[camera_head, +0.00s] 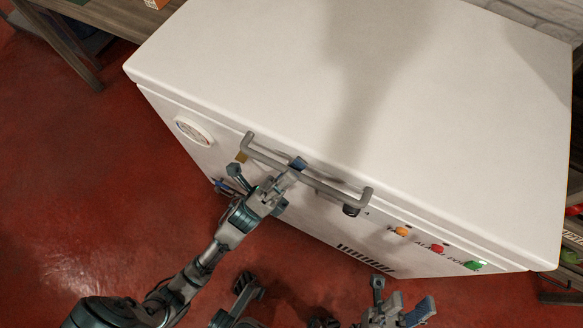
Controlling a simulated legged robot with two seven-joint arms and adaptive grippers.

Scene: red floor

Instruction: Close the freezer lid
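The white freezer (207,153) fills the middle and right of the view. Its lid (240,60) lies flat on the body, with a thin seam along the front edge; I see no clear gap. A grey bar handle (335,190) runs along the lid's front edge. My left gripper (267,168) is at the left half of the handle with its fingers spread; one fingertip overlaps the bar, and I cannot tell whether it touches. My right gripper (402,294) is open and empty, low in front of the freezer, below the vent.
The freezer front has a round gauge (194,131) and orange (402,231), red (438,248) and green (473,265) buttons. A wooden table (75,50) stands at the upper left. Shelving with items is at the right edge. Red floor (90,180) is clear at left.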

